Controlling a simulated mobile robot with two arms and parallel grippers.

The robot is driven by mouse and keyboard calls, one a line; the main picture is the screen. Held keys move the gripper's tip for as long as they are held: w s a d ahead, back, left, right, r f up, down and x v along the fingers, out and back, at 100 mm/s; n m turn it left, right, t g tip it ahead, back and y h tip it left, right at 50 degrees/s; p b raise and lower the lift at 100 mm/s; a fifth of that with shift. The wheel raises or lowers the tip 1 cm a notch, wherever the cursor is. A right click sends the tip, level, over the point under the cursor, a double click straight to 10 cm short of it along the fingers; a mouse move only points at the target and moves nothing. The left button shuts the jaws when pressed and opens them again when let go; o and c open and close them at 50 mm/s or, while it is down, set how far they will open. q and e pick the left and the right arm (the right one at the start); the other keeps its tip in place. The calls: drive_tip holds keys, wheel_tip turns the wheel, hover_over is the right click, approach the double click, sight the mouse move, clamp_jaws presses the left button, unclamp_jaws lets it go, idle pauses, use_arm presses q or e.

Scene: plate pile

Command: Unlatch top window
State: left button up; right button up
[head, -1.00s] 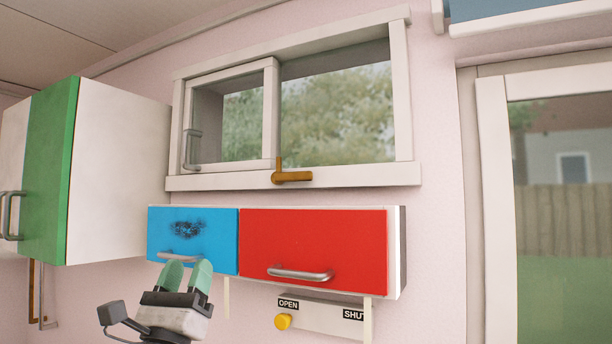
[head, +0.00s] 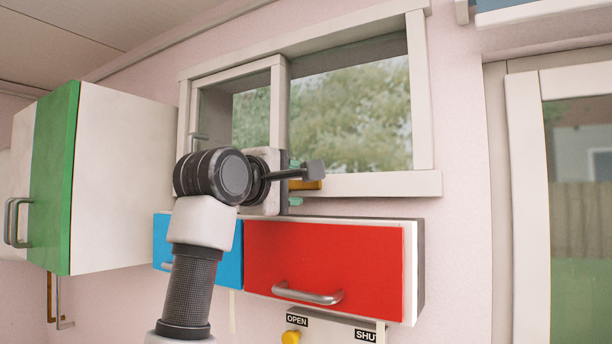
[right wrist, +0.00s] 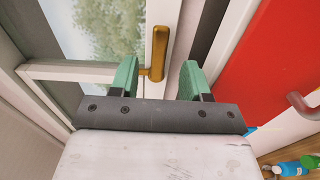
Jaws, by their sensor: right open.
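The top window (head: 345,120) is a white-framed sliding window high on the pink wall; its smaller left pane (head: 250,115) overlaps the larger one. My right gripper (head: 295,183) is open, turned sideways, at the latch. In the right wrist view the latch (right wrist: 159,52) shows as an L-shaped handle between the two green fingers (right wrist: 157,80). I see gaps on both sides of the handle, wider on the right. My left gripper is not in view.
A cabinet with a blue door (head: 228,255) and a red door (head: 330,262) hangs just below the sill. A green and white cabinet (head: 105,180) juts out at left. An OPEN/SHUT panel (head: 335,328) is below. Bottles (right wrist: 292,168) show low in the wrist view.

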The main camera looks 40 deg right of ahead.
sight(307, 185)
drive_tip(key=p+x, duration=0.2)
drive_tip(key=x, duration=0.3)
drive_tip(key=shift+d, duration=0.2)
clamp_jaws()
